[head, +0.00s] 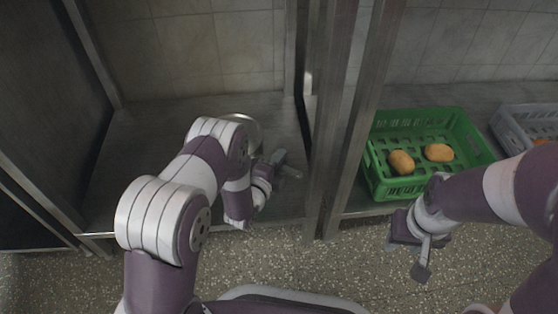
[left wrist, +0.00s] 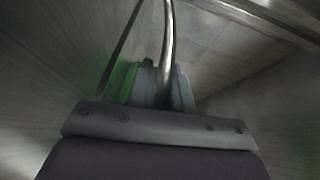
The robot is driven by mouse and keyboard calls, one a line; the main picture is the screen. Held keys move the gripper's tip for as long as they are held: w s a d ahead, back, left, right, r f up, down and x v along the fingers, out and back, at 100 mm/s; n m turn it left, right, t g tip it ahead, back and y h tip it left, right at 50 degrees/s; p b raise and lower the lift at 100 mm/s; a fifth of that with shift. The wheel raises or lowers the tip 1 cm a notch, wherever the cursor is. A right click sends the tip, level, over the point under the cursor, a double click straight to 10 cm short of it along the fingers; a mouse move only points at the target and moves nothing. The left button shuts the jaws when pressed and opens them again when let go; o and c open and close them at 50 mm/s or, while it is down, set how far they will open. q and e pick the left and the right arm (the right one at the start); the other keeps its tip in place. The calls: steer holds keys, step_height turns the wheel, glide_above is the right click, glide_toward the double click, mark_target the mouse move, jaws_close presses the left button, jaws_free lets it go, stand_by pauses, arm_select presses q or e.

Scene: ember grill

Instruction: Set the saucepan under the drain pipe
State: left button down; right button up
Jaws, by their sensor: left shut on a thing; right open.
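A round metal rim, apparently the saucepan (head: 246,121), shows behind my left arm inside the left steel bay; most of it is hidden. My left gripper (head: 284,165) is low in that bay, near its right side. In the left wrist view, its fingers (left wrist: 164,88) are shut on a thin curved metal bar, apparently the saucepan's handle (left wrist: 168,40). The pan's body is not clear in that view. I cannot pick out the drain pipe with certainty. My right gripper (head: 408,256) is open and empty over the floor, in front of the right bay.
A green crate (head: 377,178) with two potato-like items (head: 401,162) stands in the right bay. A grey crate (head: 508,127) is further right. Steel posts (head: 338,130) separate the bays, close to my left gripper. The left part of the left bay's floor (head: 135,150) is clear.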

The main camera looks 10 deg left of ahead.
arm_select(q)
steer(key=c, duration=1.1)
jaws_free()
steer(key=shift+o, duration=0.2)
steer(key=shift+r+p, duration=0.3)
steer(key=p+v, duration=0.6)
steer(key=v, duration=0.5)
steer(key=w+a+r+n+g+y, duration=0.3)
steer(key=w+r+n+g, duration=0.15)
steer(key=n, duration=0.25)
steer(key=s+r+n+g, duration=0.5)
steer(key=s+n, duration=0.1)
steer(key=s, duration=0.3)
steer(key=s+a+r+n+g+y, duration=0.1)
steer(key=s+r+n+g, duration=0.4)
steer(key=s, duration=0.5)
steer(key=shift+s+a+r+n+y+b, duration=0.25)
steer(key=shift+r+n, duration=0.3)
steer(key=shift+n, duration=0.45)
